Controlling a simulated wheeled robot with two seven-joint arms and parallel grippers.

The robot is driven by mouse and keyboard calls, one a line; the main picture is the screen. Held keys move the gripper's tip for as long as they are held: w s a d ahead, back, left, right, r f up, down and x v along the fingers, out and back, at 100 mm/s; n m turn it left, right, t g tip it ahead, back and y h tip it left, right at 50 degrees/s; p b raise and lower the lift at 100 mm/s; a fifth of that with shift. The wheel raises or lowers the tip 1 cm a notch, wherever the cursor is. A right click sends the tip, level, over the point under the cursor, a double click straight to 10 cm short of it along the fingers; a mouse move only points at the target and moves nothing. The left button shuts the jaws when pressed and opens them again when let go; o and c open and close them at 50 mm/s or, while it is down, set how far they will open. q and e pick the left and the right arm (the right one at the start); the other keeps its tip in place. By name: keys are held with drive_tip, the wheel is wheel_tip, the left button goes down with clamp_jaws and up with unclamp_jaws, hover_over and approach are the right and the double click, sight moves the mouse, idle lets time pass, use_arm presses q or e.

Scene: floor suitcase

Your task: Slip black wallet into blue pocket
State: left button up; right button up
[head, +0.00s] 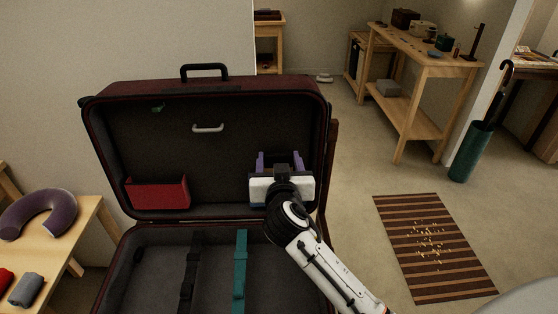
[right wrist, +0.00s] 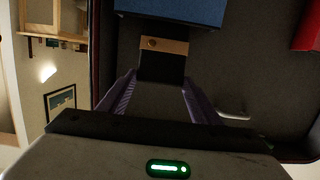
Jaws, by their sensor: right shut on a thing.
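The black wallet (right wrist: 161,68) shows in the right wrist view, with a tan band and a round stud across it. My right gripper (right wrist: 160,92) is shut on it, one purple finger on each side. The wallet's far end meets the edge of the blue pocket (right wrist: 175,10); I cannot tell whether it is inside. In the head view my right gripper (head: 280,161) is in front of the right part of the suitcase lid (head: 230,150). There it hides the wallet and most of the blue pocket. My left gripper is not in view.
A red pocket (head: 158,193) is on the lid's left side, and a white handle (head: 208,128) is above. Dark and teal straps (head: 240,270) cross the suitcase base. A table with a purple neck pillow (head: 40,213) stands at left. A striped mat (head: 434,248) lies at right.

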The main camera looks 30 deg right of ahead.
drive_tip(key=shift+f, duration=0.35)
drive_tip(key=o, duration=1.6)
drive_tip(key=shift+c, duration=0.2)
drive_tip(key=v, duration=0.7)
drive_tip(key=shift+s+a+b, duration=0.15)
drive_tip(key=shift+s+b, duration=0.1)
drive_tip(key=shift+b, duration=0.1)
drive_tip(key=shift+r, duration=0.1)
